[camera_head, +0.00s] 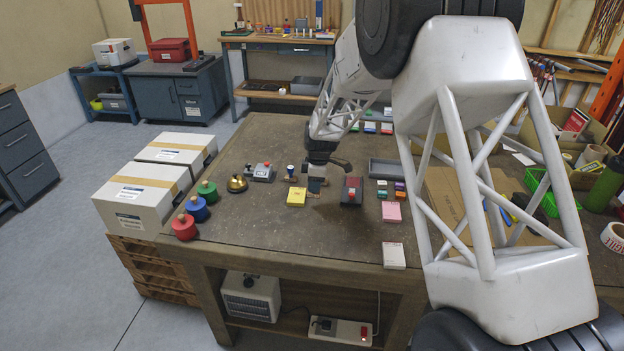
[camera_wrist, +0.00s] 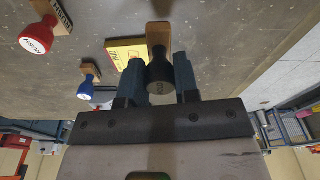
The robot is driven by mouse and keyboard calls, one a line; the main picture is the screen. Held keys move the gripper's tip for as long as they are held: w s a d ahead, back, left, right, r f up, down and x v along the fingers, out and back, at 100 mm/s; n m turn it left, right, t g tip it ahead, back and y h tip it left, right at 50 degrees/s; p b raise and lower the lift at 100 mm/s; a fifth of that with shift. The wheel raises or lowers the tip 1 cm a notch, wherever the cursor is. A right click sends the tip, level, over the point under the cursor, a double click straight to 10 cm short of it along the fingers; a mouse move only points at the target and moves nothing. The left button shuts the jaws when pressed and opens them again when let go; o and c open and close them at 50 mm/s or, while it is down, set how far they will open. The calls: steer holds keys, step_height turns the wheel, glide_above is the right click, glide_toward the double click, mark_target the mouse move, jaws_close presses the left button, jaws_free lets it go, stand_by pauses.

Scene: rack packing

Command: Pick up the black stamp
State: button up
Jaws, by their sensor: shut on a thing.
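The black stamp (camera_wrist: 158,78) shows in the wrist view, with a round black handle top and a wooden base (camera_wrist: 158,38). My gripper (camera_wrist: 159,75) is shut on it, one dark finger on each side of the handle. In the head view my gripper (camera_head: 316,182) is low over the middle of the workbench (camera_head: 265,219). The stamp is mostly hidden there by the fingers. I cannot tell whether its base touches the bench.
A yellow box (camera_head: 297,197) lies close beside my gripper. A blue stamp (camera_wrist: 85,88) and a red stamp (camera_wrist: 39,38) stand nearby. A red and black item (camera_head: 352,190) is to the right. The bench front is mostly clear.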

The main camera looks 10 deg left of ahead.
steer(key=shift+s+d, duration=0.25)
steer(key=shift+s, duration=0.25)
stand_by(0.3)
steer(key=o, duration=0.4)
steer(key=shift+c, duration=1.3)
steer(key=w+d+r, duration=0.1)
steer(key=w+d, duration=0.5)
steer(key=w, duration=0.1)
steer(key=w+d+r, duration=0.2)
steer(key=w+d, duration=0.4)
steer(key=w, duration=0.2)
steer(key=shift+w+d+r, duration=0.15)
steer(key=shift+w+r, duration=0.1)
